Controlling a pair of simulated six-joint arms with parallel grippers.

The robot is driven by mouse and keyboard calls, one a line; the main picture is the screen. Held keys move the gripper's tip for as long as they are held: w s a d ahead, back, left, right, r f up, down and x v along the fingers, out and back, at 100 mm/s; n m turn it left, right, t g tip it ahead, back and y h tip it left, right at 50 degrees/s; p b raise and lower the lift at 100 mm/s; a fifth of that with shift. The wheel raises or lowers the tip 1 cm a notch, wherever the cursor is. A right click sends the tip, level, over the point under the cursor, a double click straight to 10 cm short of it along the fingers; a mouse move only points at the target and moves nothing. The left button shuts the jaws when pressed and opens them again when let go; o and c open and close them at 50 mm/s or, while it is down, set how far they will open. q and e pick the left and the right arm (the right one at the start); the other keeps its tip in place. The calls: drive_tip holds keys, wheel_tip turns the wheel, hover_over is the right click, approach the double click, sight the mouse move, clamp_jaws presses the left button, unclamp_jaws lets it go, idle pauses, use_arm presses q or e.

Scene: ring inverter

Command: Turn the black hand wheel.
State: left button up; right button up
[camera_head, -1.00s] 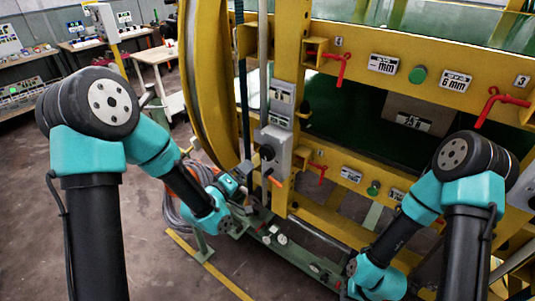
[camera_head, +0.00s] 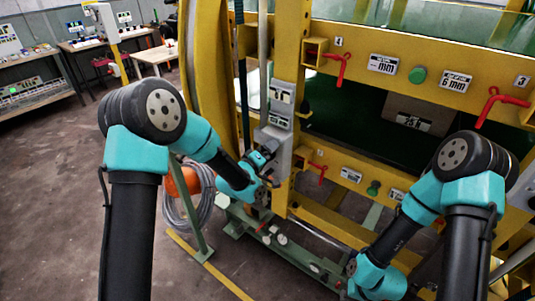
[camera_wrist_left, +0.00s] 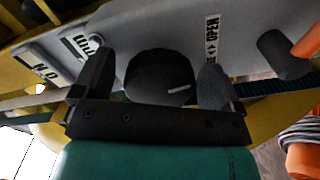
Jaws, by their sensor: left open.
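The black hand wheel (camera_wrist_left: 160,72), a round dark knob with a pale mark on its face, sits on a grey control box. In the left wrist view it lies between the two dark fingers of my left gripper (camera_wrist_left: 158,62). The fingers are open, one on each side of the wheel, with gaps visible. In the head view my left gripper (camera_head: 267,158) is at the front of the grey box (camera_head: 276,138) and mostly hides the wheel. My right arm reaches down at the lower right. Its gripper fingers do not show.
A black-hubbed lever with an orange handle (camera_wrist_left: 308,42) sits beside the wheel, near an "OPEN" label (camera_wrist_left: 212,35). The yellow frame (camera_head: 293,60) carries red levers (camera_head: 342,70) and a green button (camera_head: 417,75).

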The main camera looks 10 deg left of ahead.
use_arm(q)
drive_tip(key=c, duration=0.9)
drive_tip(key=shift+c, duration=0.2)
drive_tip(key=shift+m, duration=0.5)
drive_tip(key=m, duration=1)
drive_tip(key=shift+a+f, duration=0.1)
drive_tip(key=shift+m, duration=0.3)
drive_tip(key=o, duration=0.9)
